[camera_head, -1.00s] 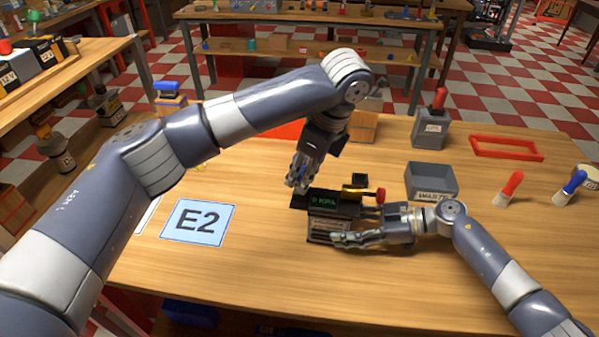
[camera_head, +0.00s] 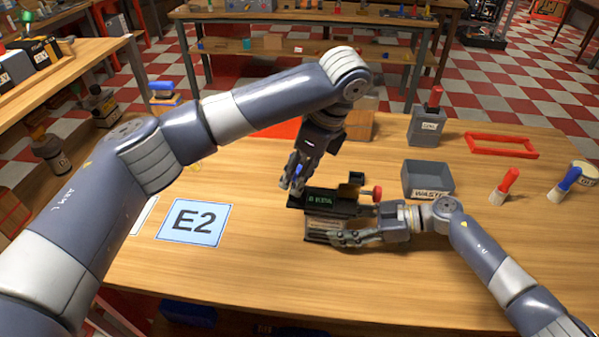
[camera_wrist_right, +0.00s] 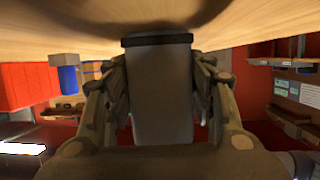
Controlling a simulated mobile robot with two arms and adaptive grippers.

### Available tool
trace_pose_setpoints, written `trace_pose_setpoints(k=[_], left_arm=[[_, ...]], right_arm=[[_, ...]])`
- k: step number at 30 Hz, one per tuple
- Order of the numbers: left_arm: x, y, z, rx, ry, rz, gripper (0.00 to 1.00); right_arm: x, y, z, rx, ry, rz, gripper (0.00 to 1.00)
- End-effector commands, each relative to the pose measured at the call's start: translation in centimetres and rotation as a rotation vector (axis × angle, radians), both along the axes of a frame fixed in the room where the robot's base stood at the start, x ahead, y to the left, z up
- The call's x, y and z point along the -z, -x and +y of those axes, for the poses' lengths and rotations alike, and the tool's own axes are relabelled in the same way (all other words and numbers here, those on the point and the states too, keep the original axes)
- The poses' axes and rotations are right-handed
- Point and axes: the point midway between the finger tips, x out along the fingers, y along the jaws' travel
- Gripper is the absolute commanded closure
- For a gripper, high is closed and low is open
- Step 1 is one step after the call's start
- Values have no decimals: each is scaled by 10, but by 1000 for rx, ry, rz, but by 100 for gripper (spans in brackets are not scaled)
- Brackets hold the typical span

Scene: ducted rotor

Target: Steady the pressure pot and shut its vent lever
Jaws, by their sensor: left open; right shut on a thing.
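The pressure pot (camera_head: 322,225) is a dark box-shaped unit on the wooden table, with a lit green display (camera_head: 319,200) and a small dark block on top. A red knob (camera_head: 377,193) stands at its right end; I cannot tell whether it is the vent lever's tip. My right gripper (camera_head: 345,238) is shut on the pot's body, low on its near side. In the right wrist view the grey body with a dark rim (camera_wrist_right: 160,95) sits between the fingers. My left gripper (camera_head: 294,184) is open at the pot's upper left end; contact is unclear.
A grey waste bin (camera_head: 428,180) stands right of the pot. Further right are a red-handled brush (camera_head: 505,186), a blue-handled brush (camera_head: 565,185) and a red frame (camera_head: 500,146). A grey box with a red handle (camera_head: 427,125) stands behind.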

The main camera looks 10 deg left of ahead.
Motion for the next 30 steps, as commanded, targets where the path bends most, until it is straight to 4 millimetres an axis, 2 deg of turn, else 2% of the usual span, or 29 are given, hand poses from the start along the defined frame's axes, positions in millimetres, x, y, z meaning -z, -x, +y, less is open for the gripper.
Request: trace_pose_setpoints(k=[5, 12, 18, 22, 30], left_arm=[[-26, 1, -8, 1, -1, -7, 56], [-74, 4, -23, 1, -2, -7, 56], [-101, 7, -32, 0, -2, -3, 56], [-109, 8, -35, 0, -1, -1, 56], [-111, 8, -35, 0, 0, 0, 56]], right_arm=[[1, 0, 0, 0, 1, 1, 88], [1, 0, 0, 0, 1, 1, 88], [1, 1, 0, -1, 1, 1, 88], [1, 1, 0, -1, 1, 1, 88], [1, 1, 0, -1, 1, 1, 88]])
